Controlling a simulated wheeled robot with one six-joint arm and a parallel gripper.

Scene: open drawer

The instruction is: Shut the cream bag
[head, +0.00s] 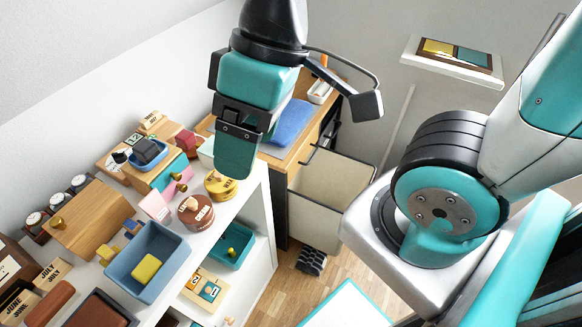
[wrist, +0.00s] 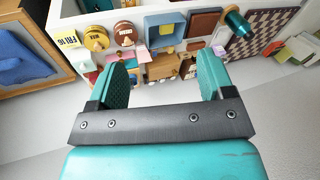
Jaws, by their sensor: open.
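The cream bag (head: 318,212) appears to be the cream, box-like pull-out beside the wooden cabinet (head: 303,150), right of centre in the head view. It stands out from the cabinet with its top open, and its inside looks empty. I cannot make it out in the wrist view. My gripper (head: 237,155) hangs above the white shelf unit, up and left of the bag and apart from it. In the wrist view my gripper (wrist: 162,72) has its two fingers wide apart with nothing held between them.
The white shelf unit (head: 262,205) carries a blue bin (head: 172,280), round tins (head: 220,186) and wooden boxes. A blue cloth (head: 292,122) lies on the cabinet. A dark object (head: 311,261) is on the floor below the bag. A wall shelf (head: 450,66) is upper right.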

